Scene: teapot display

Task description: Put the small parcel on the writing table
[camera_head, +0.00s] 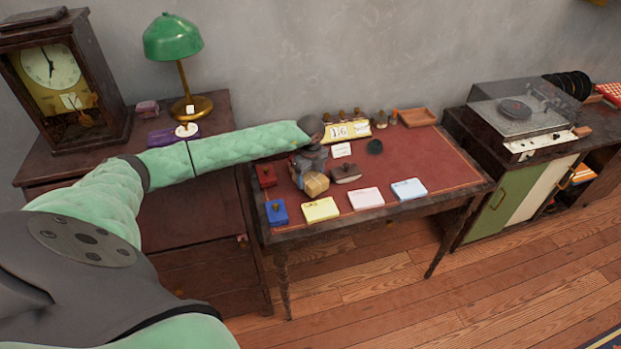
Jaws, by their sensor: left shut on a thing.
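The small parcel (316,184) is a tan, box-like packet near the left front part of the writing table (440,172), which has a red top and dark wooden edges. My left arm reaches in from the left across the dresser, and my left gripper (312,172) points down over the table. It is shut on the parcel's upper part. The parcel is at or just above the tabletop; I cannot tell if it touches. The gripper hides part of the parcel. My right gripper is not in view.
Yellow (320,209), pink (366,198) and pale blue (409,189) pads line the table's front edge. Blue (277,212) and red (266,175) boxes stand left of the parcel. A stamp-like blotter (346,173) is close right. The red top's right side is clear.

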